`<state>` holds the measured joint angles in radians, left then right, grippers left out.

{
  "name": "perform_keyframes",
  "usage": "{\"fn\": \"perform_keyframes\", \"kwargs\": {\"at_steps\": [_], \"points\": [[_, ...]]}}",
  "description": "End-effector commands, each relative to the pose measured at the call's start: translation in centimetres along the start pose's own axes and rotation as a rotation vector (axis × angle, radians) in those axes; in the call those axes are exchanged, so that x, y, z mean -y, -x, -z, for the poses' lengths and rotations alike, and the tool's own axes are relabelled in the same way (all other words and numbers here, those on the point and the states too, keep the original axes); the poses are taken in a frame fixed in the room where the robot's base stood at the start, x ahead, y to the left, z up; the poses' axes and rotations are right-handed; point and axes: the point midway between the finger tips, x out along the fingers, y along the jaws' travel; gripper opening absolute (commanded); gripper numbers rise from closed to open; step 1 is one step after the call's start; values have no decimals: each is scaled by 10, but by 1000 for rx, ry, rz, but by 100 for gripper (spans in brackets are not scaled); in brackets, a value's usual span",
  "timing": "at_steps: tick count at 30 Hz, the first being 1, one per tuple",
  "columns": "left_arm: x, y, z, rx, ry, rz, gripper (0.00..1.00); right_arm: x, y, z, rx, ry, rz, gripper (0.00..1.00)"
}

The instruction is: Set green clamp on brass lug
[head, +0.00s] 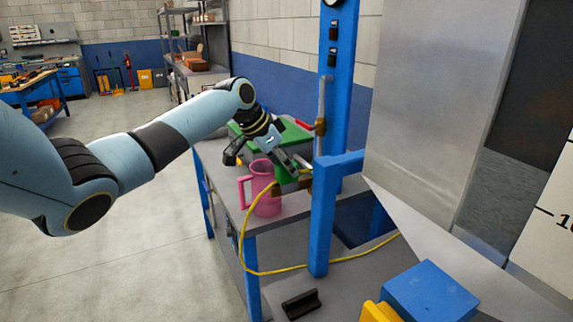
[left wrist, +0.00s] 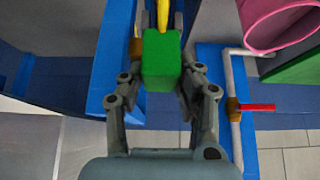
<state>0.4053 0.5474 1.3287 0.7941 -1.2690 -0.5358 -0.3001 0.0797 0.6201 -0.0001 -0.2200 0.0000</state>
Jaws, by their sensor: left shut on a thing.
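The green clamp (left wrist: 161,60) is between the two fingers of my left gripper (left wrist: 160,75), which is shut on it. In the head view the clamp (head: 283,176) shows partly, behind the pink mug, with the left gripper (head: 284,164) above it. A yellow cable (head: 243,243) runs from the clamp. The brass lug (head: 306,183) sticks out from the blue post, close to the clamp. In the left wrist view the lug (left wrist: 135,48) is partly hidden behind a finger. I cannot tell whether clamp and lug touch. My right gripper is not in view.
A pink mug (head: 265,190) stands on the grey bench beside the gripper. The blue post (head: 322,230) rises at the right, with a pipe and brass valve (head: 320,126). A green surface (head: 290,138) lies behind the gripper. A black handle-shaped thing (head: 300,304) lies low in front.

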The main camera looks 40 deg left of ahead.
Motion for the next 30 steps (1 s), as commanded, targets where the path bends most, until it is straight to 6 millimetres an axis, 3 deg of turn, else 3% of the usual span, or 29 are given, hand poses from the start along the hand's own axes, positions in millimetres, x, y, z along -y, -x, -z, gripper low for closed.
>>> {"fn": "perform_keyframes", "kwargs": {"at_steps": [14,15,21,30], "points": [[0,-6,-4,0,0,0,0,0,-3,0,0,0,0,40],[0,-6,-4,0,0,0,34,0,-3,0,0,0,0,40],[0,-6,-4,0,0,0,60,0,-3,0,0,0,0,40],[0,-4,-4,0,0,0,60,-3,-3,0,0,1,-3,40]]}}
